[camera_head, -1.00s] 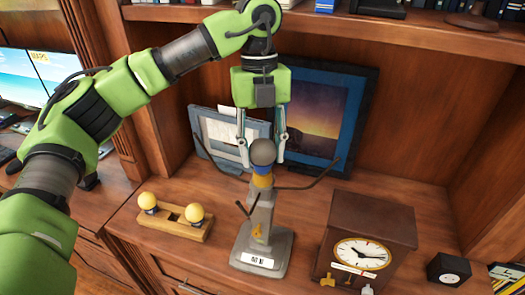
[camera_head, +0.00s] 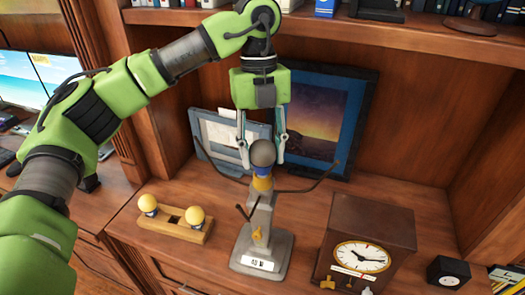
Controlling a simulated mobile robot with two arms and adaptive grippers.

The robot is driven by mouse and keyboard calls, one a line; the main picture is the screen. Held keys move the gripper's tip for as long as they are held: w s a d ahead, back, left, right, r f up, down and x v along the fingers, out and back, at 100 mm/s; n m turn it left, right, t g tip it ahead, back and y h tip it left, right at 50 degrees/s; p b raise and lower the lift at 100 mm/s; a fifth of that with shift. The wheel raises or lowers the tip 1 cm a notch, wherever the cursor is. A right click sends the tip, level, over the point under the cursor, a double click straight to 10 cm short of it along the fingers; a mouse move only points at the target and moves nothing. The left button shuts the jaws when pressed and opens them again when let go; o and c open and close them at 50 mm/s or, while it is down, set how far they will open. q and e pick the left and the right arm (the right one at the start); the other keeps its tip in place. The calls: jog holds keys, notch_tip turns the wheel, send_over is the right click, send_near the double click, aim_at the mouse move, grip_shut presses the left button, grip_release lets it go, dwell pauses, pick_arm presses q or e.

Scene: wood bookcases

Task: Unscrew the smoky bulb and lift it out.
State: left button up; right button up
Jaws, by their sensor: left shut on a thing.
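The smoky bulb (camera_head: 263,153) is a dark grey globe at the top of a grey lamp stand (camera_head: 262,225), above a blue and yellow collar (camera_head: 262,178). The stand has a square base with a white label, thin dark side arms and a yellow key-like part. My left gripper (camera_head: 263,148) points down from above, with its two pale fingers on either side of the bulb, shut on it. The bulb sits upright in line with the collar. I cannot tell whether its thread is free of the socket. My right gripper is not in view.
A wooden holder (camera_head: 174,232) with two yellowish bulbs stands left of the lamp. A wooden clock (camera_head: 365,245) stands to the right, with a small black clock (camera_head: 448,271) beyond it. Picture frames (camera_head: 318,115) lean behind the gripper. A shelf (camera_head: 430,37) runs above.

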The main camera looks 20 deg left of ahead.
pick_arm(q)
jog(key=shift+r+p, duration=0.35)
jog(key=shift+r, duration=0.1)
dwell(0.4)
jog(key=shift+r+p, duration=1.7)
jog(key=shift+r, duration=0.7)
jog(key=shift+a, duration=0.1)
